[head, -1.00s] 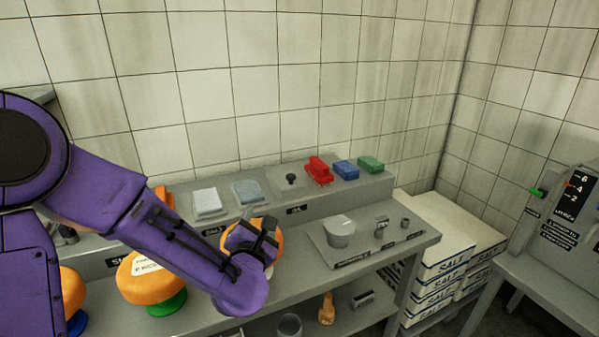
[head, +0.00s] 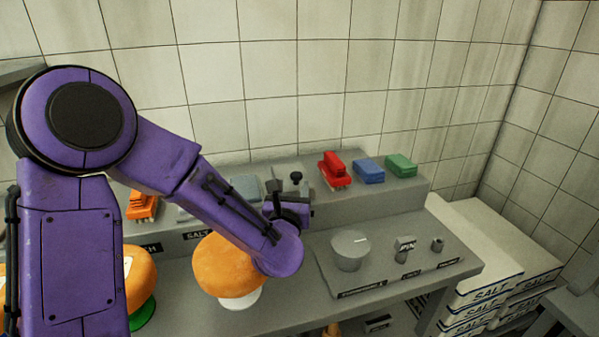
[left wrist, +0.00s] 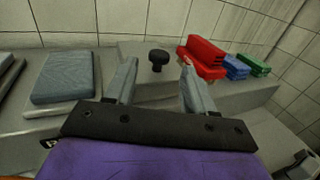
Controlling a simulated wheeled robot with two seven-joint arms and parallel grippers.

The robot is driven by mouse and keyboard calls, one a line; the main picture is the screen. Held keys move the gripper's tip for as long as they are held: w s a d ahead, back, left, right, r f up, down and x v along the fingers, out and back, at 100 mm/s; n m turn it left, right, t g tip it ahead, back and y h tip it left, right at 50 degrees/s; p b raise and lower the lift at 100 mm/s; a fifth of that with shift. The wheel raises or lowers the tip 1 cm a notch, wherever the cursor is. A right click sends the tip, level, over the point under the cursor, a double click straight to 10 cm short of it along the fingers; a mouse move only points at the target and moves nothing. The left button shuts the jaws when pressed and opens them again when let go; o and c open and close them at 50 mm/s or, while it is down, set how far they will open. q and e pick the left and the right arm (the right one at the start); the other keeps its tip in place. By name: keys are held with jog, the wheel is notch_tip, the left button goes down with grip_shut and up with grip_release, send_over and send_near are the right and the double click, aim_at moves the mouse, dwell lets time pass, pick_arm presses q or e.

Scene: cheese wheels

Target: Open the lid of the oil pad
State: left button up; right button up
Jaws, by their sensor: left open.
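A black knob (head: 296,177) stands up from the grey raised shelf, taken to be on the oil pad's lid; the lid itself is hard to make out. In the left wrist view the knob (left wrist: 158,57) shows upright, in line with the gap between my fingers and beyond their tips. My left gripper (head: 286,190) is at the shelf just in front of the knob. In the left wrist view its two grey fingers (left wrist: 159,78) are spread apart with nothing between them. Whether they touch the shelf cannot be told. My right gripper is out of view.
Red (head: 335,170), blue (head: 369,171) and green (head: 400,165) blocks sit right of the knob. A grey-blue pad (left wrist: 65,78) lies to its left. An orange cheese wheel (head: 225,268) stands below my forearm. A grey tray with a round pot (head: 350,252) is at right.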

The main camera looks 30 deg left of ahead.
aim_at(296, 174)
pick_arm(q)
jog(key=p+x, duration=0.1)
jog(key=x, duration=0.6)
jog(key=shift+w+a+p, duration=0.1)
jog(key=shift+w+p, duration=0.2)
jog(key=shift+p, duration=0.05)
grip_shut()
